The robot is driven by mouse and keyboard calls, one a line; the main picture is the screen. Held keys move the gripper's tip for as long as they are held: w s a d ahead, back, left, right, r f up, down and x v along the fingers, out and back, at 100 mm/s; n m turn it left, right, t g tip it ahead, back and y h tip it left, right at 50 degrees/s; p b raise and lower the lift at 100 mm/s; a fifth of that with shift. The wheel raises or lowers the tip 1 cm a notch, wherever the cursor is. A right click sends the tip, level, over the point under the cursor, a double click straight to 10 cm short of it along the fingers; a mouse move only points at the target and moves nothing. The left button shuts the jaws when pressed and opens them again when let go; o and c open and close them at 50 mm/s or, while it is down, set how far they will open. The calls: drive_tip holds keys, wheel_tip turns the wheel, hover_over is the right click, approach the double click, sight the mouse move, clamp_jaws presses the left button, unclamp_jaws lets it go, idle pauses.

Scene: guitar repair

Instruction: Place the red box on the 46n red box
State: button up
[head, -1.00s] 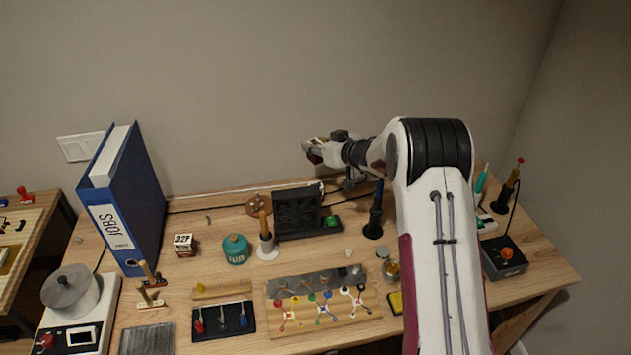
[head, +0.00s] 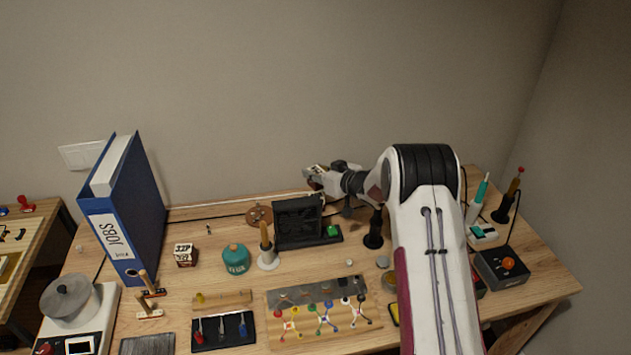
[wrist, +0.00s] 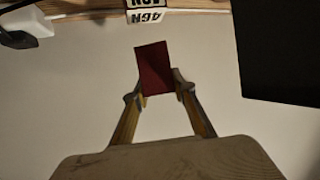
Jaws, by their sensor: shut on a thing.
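My gripper (wrist: 157,88) is shut on a dark red box (wrist: 153,68), which sits tilted between the two fingertips in the wrist view. A box with a white label reading 46N (wrist: 145,16) shows at the top edge of the wrist view, partly cut off and apart from the held box. In the head view my gripper (head: 314,178) is raised near the back wall, above the rear of the bench. A small dark red box with a white label (head: 185,255) stands on the bench to its left; its lettering is too blurred to read.
A tall blue binder (head: 125,215) stands at the left. A black device (head: 298,222) stands below my gripper in the head view, with a candle-like tool (head: 266,245) and a teal jar (head: 236,260) nearby.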

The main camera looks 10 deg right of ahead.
drive_tip(key=shift+f, duration=1.7)
drive_tip(key=shift+f, duration=0.15)
drive_tip(key=o, duration=1.2)
drive_tip(key=shift+s+d+r, duration=0.2)
drive_tip(key=shift+s+r, duration=0.25)
drive_tip(key=shift+r, duration=0.95)
drive_tip(key=shift+s+d+r, duration=0.15)
drive_tip(key=shift+s+r, duration=0.25)
drive_tip(key=shift+r, duration=0.95)
drive_tip(key=shift+s+d+r, duration=0.2)
drive_tip(key=shift+s+r, duration=0.25)
drive_tip(key=shift+r, duration=0.95)
